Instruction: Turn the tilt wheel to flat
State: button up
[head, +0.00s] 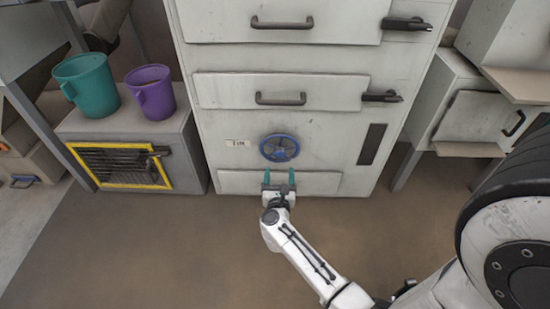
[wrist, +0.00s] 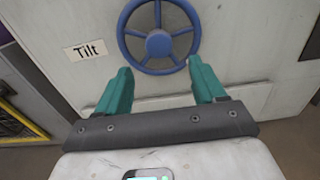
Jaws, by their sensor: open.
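The tilt wheel is a blue, spoked handwheel (head: 279,148) low on the front of the pale grey cabinet. It also shows at the top middle of the wrist view (wrist: 158,37). A small "Tilt" label (wrist: 85,50) is to its left. My gripper (head: 279,175) is just below the wheel in the head view. Its two teal fingers are spread open with nothing between them, and they appear apart from the wheel. In the wrist view my gripper (wrist: 160,88) points toward the cabinet, with the wheel above and between the fingertips. I cannot tell the wheel's angle setting.
The cabinet (head: 210,120) has drawers with dark handles above the wheel and a pale panel (head: 235,182) below it. Left, a teal mug (head: 85,85) and a purple mug (head: 151,92) stand on a grey box with a yellow-framed grille (head: 118,165). The floor in front is clear.

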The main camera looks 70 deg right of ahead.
aim_at(280, 156)
jog(key=b+x, duration=0.2)
jog(key=x, duration=0.8)
jog(key=shift+a+r, duration=0.1)
grip_shut()
dwell(0.4)
